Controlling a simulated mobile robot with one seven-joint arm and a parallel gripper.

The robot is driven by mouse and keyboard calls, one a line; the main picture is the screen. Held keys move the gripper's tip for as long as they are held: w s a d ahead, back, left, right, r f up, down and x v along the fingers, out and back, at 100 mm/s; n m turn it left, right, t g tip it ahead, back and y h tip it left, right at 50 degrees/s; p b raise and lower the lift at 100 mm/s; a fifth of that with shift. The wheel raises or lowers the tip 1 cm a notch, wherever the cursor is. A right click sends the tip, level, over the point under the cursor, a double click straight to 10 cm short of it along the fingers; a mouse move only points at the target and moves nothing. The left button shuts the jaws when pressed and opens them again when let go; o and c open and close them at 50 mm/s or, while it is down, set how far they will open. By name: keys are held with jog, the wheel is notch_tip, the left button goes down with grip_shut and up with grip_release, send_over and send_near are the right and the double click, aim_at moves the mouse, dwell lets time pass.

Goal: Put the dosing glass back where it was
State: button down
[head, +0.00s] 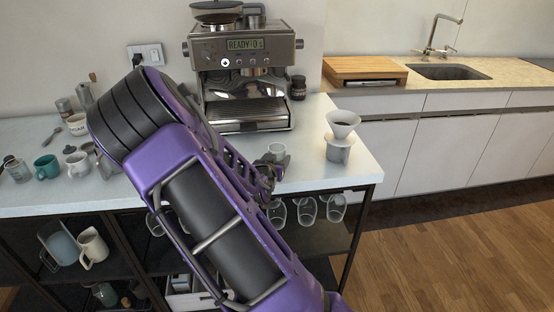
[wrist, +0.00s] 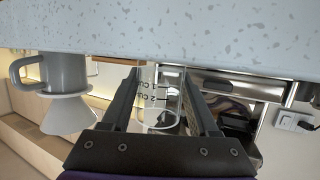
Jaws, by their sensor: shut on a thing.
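The dosing glass (wrist: 160,108) is clear, with dark "1 cup" and "2 cup" marks. In the wrist view, which is upside down, it sits between the two fingers of my gripper (wrist: 160,85), which is shut on it. In the head view the glass (head: 277,148) shows upright at my gripper (head: 270,166), near the front edge of the speckled counter (head: 310,177). Its base is close to the counter top; I cannot tell whether it touches. My arm hides part of the counter.
An espresso machine (head: 243,80) stands behind. A white dripper (head: 343,122) on a grey mug (head: 338,152) is to the right. Mugs (head: 46,167) crowd the left counter. The counter between gripper and dripper looks clear.

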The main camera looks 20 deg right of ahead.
jog(key=shift+f, duration=0.25)
jog(key=shift+c, duration=0.7)
grip_release()
jog(key=shift+r, duration=0.1)
jog(key=shift+r, duration=0.2)
jog(key=p+v, duration=0.1)
jog(key=v, duration=1.1)
